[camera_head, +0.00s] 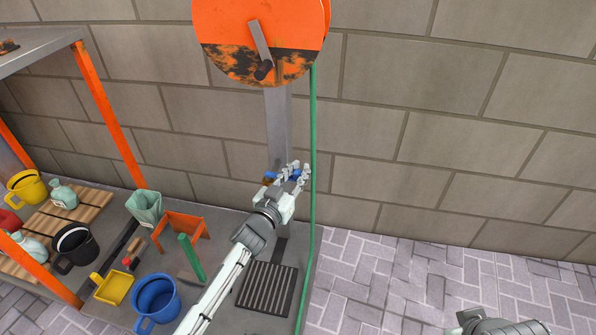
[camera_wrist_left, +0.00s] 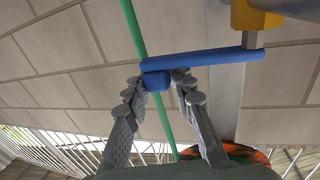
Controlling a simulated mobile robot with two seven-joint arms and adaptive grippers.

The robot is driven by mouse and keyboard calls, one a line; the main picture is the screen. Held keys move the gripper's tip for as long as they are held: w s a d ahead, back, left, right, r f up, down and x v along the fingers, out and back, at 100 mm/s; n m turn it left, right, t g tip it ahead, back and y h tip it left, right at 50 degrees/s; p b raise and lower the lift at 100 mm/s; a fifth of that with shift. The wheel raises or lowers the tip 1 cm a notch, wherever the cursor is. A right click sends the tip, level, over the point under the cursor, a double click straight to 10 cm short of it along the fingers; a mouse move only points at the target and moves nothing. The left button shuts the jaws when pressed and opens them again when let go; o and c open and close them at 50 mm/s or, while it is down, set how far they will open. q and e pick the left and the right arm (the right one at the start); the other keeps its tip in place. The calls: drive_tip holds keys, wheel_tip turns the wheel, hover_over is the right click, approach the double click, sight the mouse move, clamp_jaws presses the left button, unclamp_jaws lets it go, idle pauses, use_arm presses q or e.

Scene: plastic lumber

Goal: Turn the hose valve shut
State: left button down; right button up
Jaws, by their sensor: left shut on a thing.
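The hose valve has a blue lever handle (camera_wrist_left: 205,62) joined to a yellow body (camera_wrist_left: 255,14) in the left wrist view. In the head view the blue handle (camera_head: 271,175) is small and partly hidden by my left gripper (camera_head: 293,177), in front of the grey post. My left gripper (camera_wrist_left: 162,84) is shut on the lever's free end, one finger on each side. In the wrist view the lever lies across the grey post. Part of my right arm's end (camera_head: 475,319) shows at the bottom right of the head view; its fingers cannot be made out.
An orange hose reel (camera_head: 228,28) is above on the grey post (camera_head: 278,125). A green hose (camera_head: 312,135) hangs just right of my left gripper. A drain grate (camera_head: 266,290), a blue bucket (camera_head: 156,299) and an orange-framed shelf (camera_head: 108,110) are below and left. Paving at right is clear.

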use_arm(q)
drive_tip(key=c, duration=1.3)
unclamp_jaws()
drive_tip(key=shift+r, duration=0.1)
drive_tip(key=shift+c, duration=0.2)
drive_tip(key=shift+s+a, duration=0.25)
drive_tip(key=shift+s, duration=0.2)
drive_tip(key=v, duration=1.1)
drive_tip(key=shift+d, duration=0.1)
